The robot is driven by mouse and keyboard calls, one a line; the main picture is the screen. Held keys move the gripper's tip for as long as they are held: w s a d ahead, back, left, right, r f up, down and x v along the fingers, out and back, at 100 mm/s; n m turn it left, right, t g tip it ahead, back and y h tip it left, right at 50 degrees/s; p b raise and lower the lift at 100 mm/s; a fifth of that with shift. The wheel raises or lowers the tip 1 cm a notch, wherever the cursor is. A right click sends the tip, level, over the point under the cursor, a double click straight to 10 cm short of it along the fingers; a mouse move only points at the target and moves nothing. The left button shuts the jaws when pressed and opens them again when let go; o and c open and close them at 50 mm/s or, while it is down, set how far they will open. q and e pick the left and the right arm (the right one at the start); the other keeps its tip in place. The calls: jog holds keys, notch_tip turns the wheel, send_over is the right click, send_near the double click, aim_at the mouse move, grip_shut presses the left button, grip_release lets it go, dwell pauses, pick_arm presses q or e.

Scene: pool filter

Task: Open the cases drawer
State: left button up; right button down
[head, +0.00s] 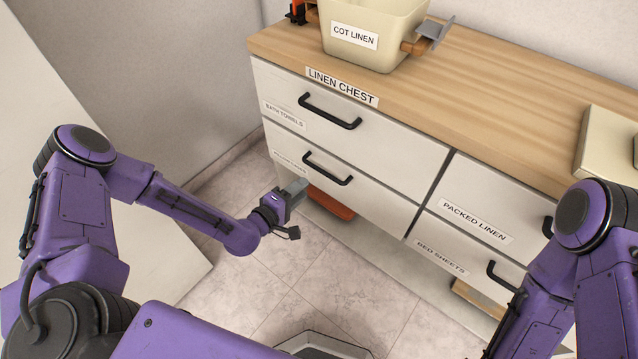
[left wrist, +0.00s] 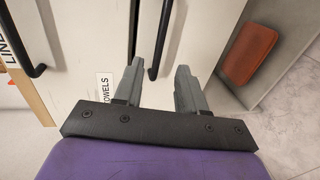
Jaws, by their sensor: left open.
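The linen chest has a lower left drawer (head: 378,203) whose small label (head: 290,158) is too blurred to read surely. Its black bar handle (head: 328,170) is mounted across the front, and the drawer looks shut. My left gripper (head: 298,187) is open and empty, in front of the drawer, left of and slightly below the handle. In the left wrist view the handle (left wrist: 164,32) appears between my two open fingers (left wrist: 160,72), with its near end by the tips. I cannot tell how much depth separates them.
Above is the bath towels drawer with its own handle (head: 330,112). The packed linen (head: 478,222) and bed sheets (head: 440,257) drawers are to the right. A reddish-brown item (head: 332,204) lies beneath the chest's drawers. A cot linen bin (head: 375,45) stands on top. Tiled floor is clear in front.

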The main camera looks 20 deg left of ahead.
aim_at(322, 173)
pick_arm(q)
jog(key=x, duration=0.8)
jog(key=shift+w+d, duration=0.2)
jog(key=shift+w, duration=0.15)
grip_shut()
